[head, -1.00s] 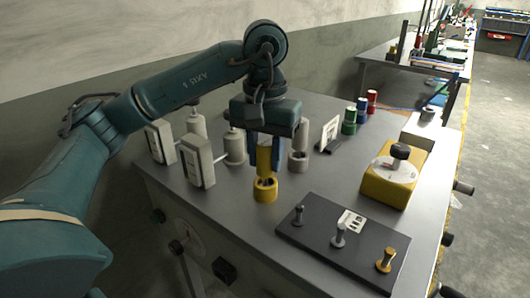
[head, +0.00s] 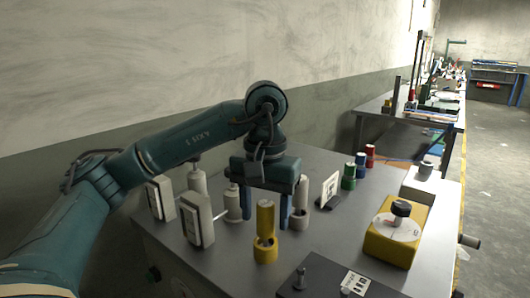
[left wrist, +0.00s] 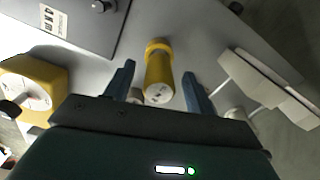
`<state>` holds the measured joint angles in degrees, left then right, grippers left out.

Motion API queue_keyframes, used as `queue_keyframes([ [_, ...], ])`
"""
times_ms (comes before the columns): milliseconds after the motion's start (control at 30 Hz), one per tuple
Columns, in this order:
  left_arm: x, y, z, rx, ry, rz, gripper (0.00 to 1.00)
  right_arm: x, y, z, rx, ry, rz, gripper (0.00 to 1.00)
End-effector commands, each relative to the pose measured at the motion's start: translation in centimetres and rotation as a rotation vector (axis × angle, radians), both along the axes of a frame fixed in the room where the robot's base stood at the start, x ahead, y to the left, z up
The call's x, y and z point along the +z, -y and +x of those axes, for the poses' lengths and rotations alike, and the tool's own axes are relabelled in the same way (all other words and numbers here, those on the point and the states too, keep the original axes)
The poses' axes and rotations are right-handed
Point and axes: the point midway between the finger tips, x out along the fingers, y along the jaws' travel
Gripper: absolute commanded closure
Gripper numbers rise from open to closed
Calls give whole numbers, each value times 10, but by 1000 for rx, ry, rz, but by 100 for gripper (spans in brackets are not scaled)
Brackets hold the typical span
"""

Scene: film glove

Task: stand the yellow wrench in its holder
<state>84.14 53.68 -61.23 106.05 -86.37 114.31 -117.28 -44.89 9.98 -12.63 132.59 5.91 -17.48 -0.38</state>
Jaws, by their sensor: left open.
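The yellow wrench (head: 265,217) is a plain yellow cylinder, standing upright in its yellow holder (head: 265,255), a short cup on the grey bench. In the left wrist view, the wrench's pale end face (left wrist: 158,94) points at the camera, and the holder (left wrist: 157,47) shows around its far end. My left gripper (head: 266,217) is open above and around the wrench. In the left wrist view, its two blue fingers (left wrist: 158,88) stand on either side, with gaps between them and the wrench. How deep the wrench sits is hidden. My right gripper is out of view.
A grey cylinder (head: 301,191) in a grey holder stands close to the right finger. Pale box-shaped blocks (head: 196,220) stand to the left. A yellow box with a dial (head: 393,240) is at the right. A black board (head: 325,280) lies in front. Several coloured cylinders stand behind.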

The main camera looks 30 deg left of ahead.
Motion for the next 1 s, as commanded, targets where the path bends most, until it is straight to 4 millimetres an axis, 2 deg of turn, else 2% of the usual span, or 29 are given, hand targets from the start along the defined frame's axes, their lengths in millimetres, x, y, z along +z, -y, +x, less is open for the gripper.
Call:
queue_keyframes([
  [33, 23, 1, 1, 0, 13, -3, 45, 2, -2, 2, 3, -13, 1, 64],
  [100, 43, 0, 1, 2, 13, -1, 45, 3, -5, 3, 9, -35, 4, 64],
  [300, 89, 0, 1, 1, 10, -1, 45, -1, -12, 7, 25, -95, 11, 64],
  [400, 105, 0, 1, 2, 9, -1, 45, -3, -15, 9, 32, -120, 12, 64],
  [600, 121, 0, 1, 2, 6, -2, 45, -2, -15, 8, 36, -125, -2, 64],
  [1000, 123, 0, 0, 1, 5, -2, 45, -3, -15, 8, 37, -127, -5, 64],
])
